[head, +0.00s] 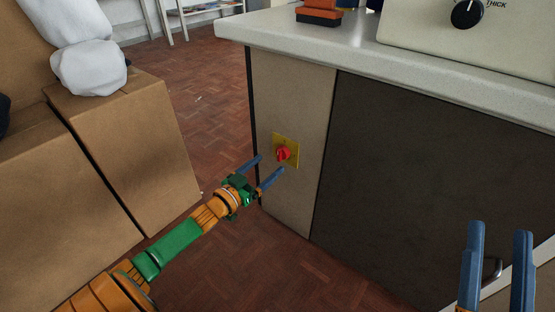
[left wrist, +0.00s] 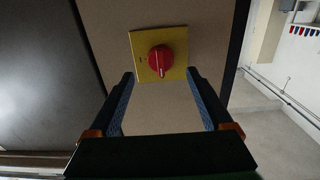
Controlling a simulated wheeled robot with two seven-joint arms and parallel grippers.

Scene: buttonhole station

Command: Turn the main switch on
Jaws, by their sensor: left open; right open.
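The main switch is a red rotary knob (head: 283,154) on a yellow plate (head: 293,143), set in the beige side panel of the workbench. In the left wrist view the red knob (left wrist: 161,59) sits on its yellow plate (left wrist: 177,36), with a white line on the knob and a mark to its left. My left gripper (head: 270,166) is open in front of the switch, its blue fingers spread to either side and apart from the knob. My right gripper (head: 499,232) is open and empty at the lower right, in front of the dark cabinet panel.
Cardboard boxes (head: 135,150) with a white bag (head: 88,62) on top stand at the left. The workbench top (head: 350,50) overhangs the switch panel. A machine with a black dial (head: 466,13) stands on it. Brick-red floor (head: 205,90) is clear between boxes and bench.

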